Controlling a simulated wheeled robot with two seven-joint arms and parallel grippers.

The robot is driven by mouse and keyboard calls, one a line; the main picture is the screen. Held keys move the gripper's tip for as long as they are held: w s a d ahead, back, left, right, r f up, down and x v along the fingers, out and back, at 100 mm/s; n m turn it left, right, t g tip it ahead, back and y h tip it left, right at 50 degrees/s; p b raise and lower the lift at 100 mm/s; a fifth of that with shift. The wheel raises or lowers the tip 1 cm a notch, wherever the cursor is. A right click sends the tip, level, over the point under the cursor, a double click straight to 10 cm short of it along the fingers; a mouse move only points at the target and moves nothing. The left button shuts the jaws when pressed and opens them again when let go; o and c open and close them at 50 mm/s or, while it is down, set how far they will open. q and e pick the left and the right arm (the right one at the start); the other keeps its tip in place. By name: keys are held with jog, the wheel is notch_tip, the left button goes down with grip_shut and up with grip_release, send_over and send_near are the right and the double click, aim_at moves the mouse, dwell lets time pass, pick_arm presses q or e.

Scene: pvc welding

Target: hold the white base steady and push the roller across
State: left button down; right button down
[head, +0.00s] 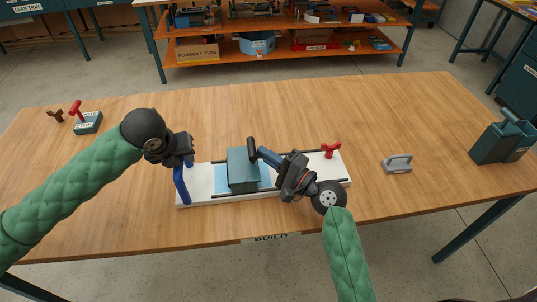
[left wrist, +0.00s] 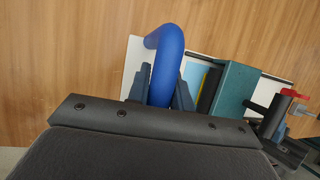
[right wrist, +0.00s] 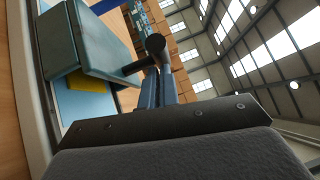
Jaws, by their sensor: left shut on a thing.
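The white base (head: 202,182) lies lengthwise near the table's front edge, with dark rails along it. A blue handle (head: 181,184) stands at its left end. My left gripper (head: 184,163) is shut on this handle, and the left wrist view shows its fingers on both sides of the blue bar (left wrist: 168,50). The teal roller block (head: 242,168) sits on the rails left of the base's middle, over a light blue sheet (head: 221,178). My right gripper (head: 277,162) is at the block's dark handle (head: 253,148). In the right wrist view its fingers (right wrist: 158,85) meet the handle, but their grip is unclear.
A red clamp (head: 330,150) stands at the base's right end. A grey handled block (head: 397,164) and a teal holder (head: 503,140) are further right. A teal box with a red handle (head: 88,122) is at the far left. The table behind the base is clear.

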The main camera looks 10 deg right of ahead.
pick_arm(q)
jog(key=shift+s+d, duration=0.2)
jog(key=shift+d, duration=0.25)
pick_arm(e)
jog(key=shift+s+a, duration=0.15)
jog(key=shift+a, duration=0.25)
jog(key=shift+d+f, duration=0.1)
jog(key=shift+d, duration=0.35)
pick_arm(q)
jog(key=shift+a, duration=0.1)
pick_arm(e)
jog(key=d, duration=0.3)
jog(key=shift+d+f, duration=0.3)
jog(key=shift+f, duration=0.05)
pick_arm(q)
jog(key=shift+w+a, duration=0.15)
jog(key=shift+a, duration=0.05)
pick_arm(e)
jog(key=v, duration=1)
jog(key=shift+w, duration=0.2)
jog(key=shift+d, duration=0.15)
pick_arm(q)
jog(key=c, duration=1.6)
grip_release()
jog(key=shift+r, duration=0.1)
jog(key=o, duration=0.4)
jog(key=shift+o, duration=0.2)
jog(key=shift+f, duration=0.2)
